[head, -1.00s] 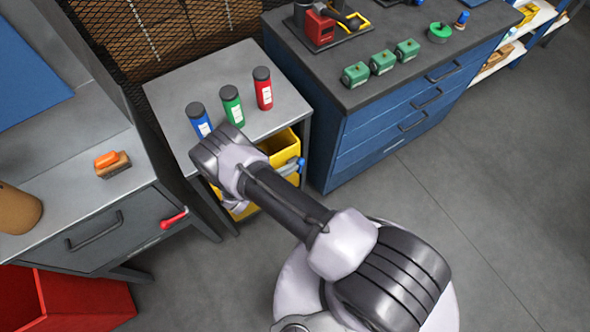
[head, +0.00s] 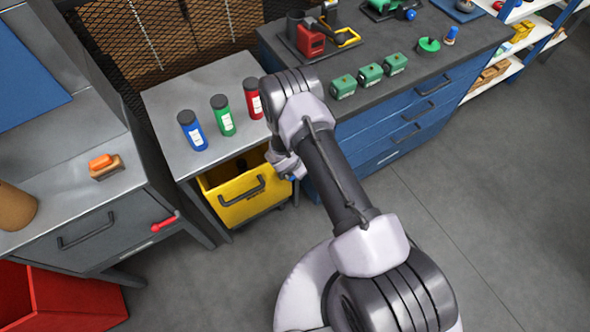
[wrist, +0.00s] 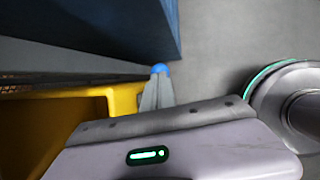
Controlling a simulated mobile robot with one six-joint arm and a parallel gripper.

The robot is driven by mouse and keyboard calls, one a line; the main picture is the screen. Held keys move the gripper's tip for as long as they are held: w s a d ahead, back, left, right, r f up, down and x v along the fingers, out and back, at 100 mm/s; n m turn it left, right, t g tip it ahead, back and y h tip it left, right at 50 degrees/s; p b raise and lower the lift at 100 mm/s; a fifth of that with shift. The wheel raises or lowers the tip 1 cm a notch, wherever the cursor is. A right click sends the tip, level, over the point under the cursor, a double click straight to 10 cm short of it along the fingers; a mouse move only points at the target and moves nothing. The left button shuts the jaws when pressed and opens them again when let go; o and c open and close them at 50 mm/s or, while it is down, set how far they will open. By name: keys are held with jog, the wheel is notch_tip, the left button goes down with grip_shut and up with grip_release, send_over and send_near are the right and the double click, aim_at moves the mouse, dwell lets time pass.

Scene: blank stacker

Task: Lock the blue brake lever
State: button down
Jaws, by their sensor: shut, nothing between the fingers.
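The blue brake lever's round knob (wrist: 161,68) shows in the wrist view, right at the tips of my gripper (wrist: 157,84). The gripper's grey fingers are shut together with nothing between them. They seem to touch or nearly touch the knob; I cannot tell which. In the head view a small blue bit of the lever (head: 292,178) shows at the right side of the grey cart (head: 160,95), just below my gripper. The rest of the lever is hidden by my gripper and wrist, so its angle cannot be read.
A yellow bin (head: 225,211) sits under the cart top, close to my gripper. Blue, green and red bottles stand on top. A blue drawer cabinet (head: 365,150) is close on the right. A red lever (head: 165,222) is on the left bench. Open floor lies front right.

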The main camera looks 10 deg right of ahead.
jog(key=shift+w+d+f+b, duration=0.25)
jog(key=shift+d+f+b, duration=0.45)
jog(key=shift+b, duration=0.4)
jog(key=shift+w+d+f+b, duration=0.2)
jog(key=shift+d+f+b, duration=0.45)
jog(key=shift+b, duration=0.45)
jog(key=shift+d, duration=0.3)
notch_tip(320, 180, up, 13)
jog(key=s+d+p, duration=0.1)
jog(key=s+p, duration=0.1)
jog(key=p, duration=0.2)
jog(key=shift+d+r+p, duration=0.2)
jog(key=shift+p, duration=0.2)
jog(key=shift+s, duration=0.1)
